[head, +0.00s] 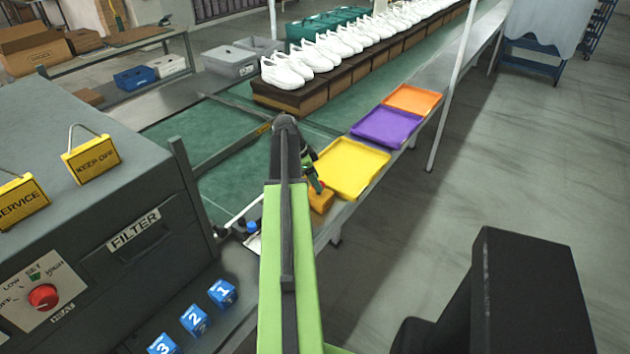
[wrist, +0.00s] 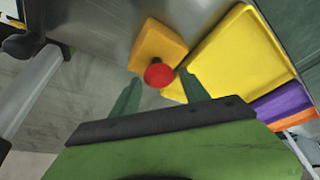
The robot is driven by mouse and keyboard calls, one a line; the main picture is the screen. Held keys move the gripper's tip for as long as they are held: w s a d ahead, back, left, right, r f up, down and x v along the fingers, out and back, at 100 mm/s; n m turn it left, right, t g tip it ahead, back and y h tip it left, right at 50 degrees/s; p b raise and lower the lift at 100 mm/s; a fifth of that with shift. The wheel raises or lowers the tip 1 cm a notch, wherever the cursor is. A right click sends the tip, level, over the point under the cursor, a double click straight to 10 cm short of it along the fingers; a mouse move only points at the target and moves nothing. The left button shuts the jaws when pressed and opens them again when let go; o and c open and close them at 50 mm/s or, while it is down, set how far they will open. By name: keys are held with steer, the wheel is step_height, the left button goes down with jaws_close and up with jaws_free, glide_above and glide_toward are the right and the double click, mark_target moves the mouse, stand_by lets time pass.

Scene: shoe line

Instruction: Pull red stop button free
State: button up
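The red stop button (wrist: 158,74) sits on a yellow-orange box (wrist: 156,45) at the edge of the metal bench. In the head view the box (head: 321,203) shows just past my arm, and the button is a small red spot (head: 319,186) on top of it. My gripper (wrist: 160,76) is open, with its two dark green fingers apart. In the wrist view the button appears between the fingertips; I cannot tell whether either finger touches it. In the head view my gripper (head: 313,180) is right above the box, partly hidden by my arm.
A yellow tray (head: 350,168) lies right beside the box, with purple (head: 387,126) and orange (head: 412,99) trays beyond. A grey machine with a red knob (head: 43,297) stands at left. Numbered blue blocks (head: 194,320) are near it. White shoes (head: 340,44) line the conveyor.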

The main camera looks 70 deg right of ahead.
steer(key=shift+o, duration=0.9)
steer(key=shift+r, duration=0.15)
steer(key=p+v, duration=1.6)
steer(key=v, duration=0.1)
